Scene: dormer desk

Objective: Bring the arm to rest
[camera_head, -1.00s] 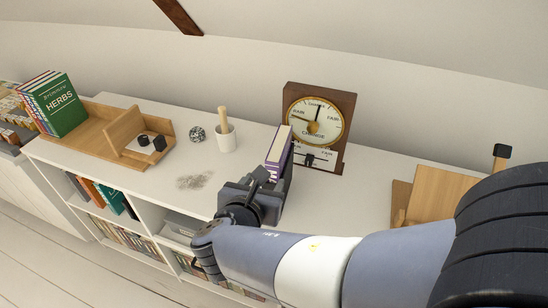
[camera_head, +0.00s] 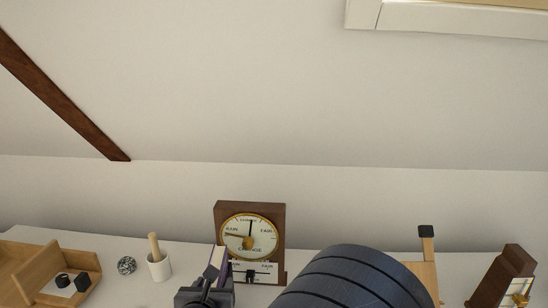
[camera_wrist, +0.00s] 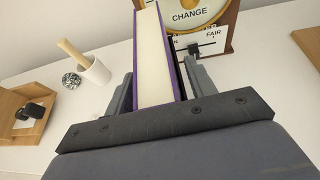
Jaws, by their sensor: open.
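My gripper (camera_head: 205,296) is at the bottom edge of the head view, partly cut off. In the wrist view my gripper (camera_wrist: 160,88) has its two fingers apart, one on each side of a purple book with pale pages (camera_wrist: 152,55). The book (camera_head: 221,262) stands upright on the white shelf top, in front of the barometer. I cannot tell whether either finger touches it. My arm's dark ribbed part hides some of the shelf top at the lower middle right.
A wooden barometer (camera_head: 222,212) stands close behind the book. To the left are a white mortar with pestle (camera_head: 159,268), a speckled ball (camera_head: 126,265) and a wooden tray (camera_head: 88,262). To the right are a wooden stand (camera_head: 427,275) and a small clock (camera_head: 500,282). The sloped wall rises behind.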

